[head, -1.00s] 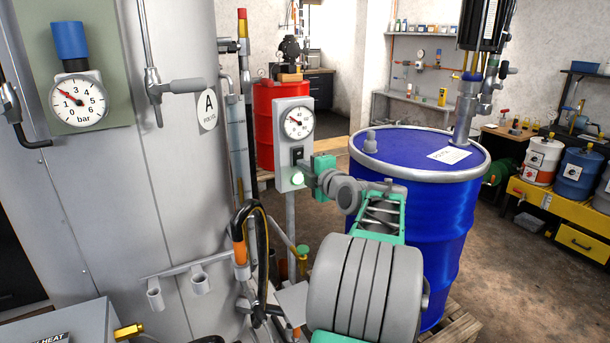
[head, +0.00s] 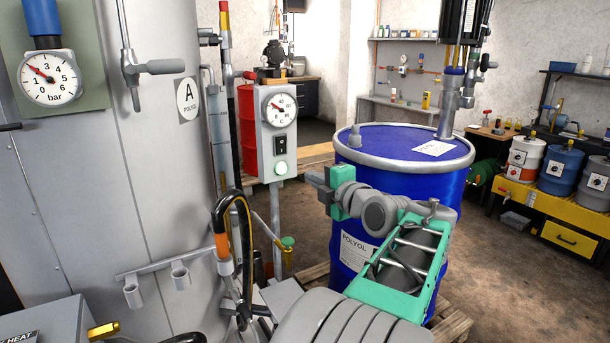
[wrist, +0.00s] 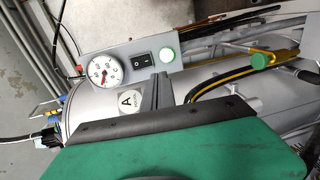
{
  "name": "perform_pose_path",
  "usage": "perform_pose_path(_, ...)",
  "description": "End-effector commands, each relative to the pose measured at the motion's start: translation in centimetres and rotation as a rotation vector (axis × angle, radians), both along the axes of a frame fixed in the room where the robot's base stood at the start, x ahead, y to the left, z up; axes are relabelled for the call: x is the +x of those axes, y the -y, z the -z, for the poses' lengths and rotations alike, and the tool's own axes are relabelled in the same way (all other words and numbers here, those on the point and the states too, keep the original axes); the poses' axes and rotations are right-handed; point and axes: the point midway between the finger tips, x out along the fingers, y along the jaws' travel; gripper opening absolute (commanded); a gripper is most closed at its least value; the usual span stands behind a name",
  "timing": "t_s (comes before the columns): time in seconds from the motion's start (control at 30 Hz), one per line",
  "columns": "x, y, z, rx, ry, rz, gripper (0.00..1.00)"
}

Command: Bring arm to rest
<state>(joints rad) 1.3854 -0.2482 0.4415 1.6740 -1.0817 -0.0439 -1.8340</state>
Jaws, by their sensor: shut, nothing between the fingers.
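My gripper (head: 316,184) is shut and empty. It is in the free space to the right of and a little below the grey control box (head: 279,135), apart from it, in front of the blue drum (head: 405,190). My arm reaches up from the bottom of the head view, partly hiding the drum. In the wrist view, the dark fingers (wrist: 158,90) lie together below the control box (wrist: 140,62). The box carries a dial, a black rocker switch (head: 280,145) and a lit green lamp (head: 281,168).
The grey tank (head: 90,190) fills the left, with a pressure gauge (head: 50,78). A black hose (head: 240,205) hangs beside it. The blue drum stands on a wooden pallet (head: 450,322), close behind my arm. Open floor (head: 515,260) lies to the right.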

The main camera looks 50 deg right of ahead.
Motion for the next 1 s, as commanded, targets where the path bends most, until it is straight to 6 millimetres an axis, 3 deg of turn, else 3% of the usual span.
perform_pose_path(0.47,-0.3,-0.2,0.0,0.006,-0.001,-0.001,0.0)
perform_pose_path(0.57,1.4,-2.0,0.3,0.077,-0.027,-0.022,0.0)
perform_pose_path(0.67,5.0,-7.1,1.5,0.271,-0.105,-0.053,0.0)
perform_pose_path(0.73,7.2,-12.5,3.0,0.461,-0.197,-0.055,0.0)
perform_pose_path(0.8,8.2,-18.4,5.0,0.66,-0.307,-0.02,0.0)
perform_pose_path(0.9,7.1,-26.5,7.6,0.916,-0.465,0.096,0.0)
perform_pose_path(1.0,3.4,-33.4,9.8,1.116,-0.605,0.28,0.0)
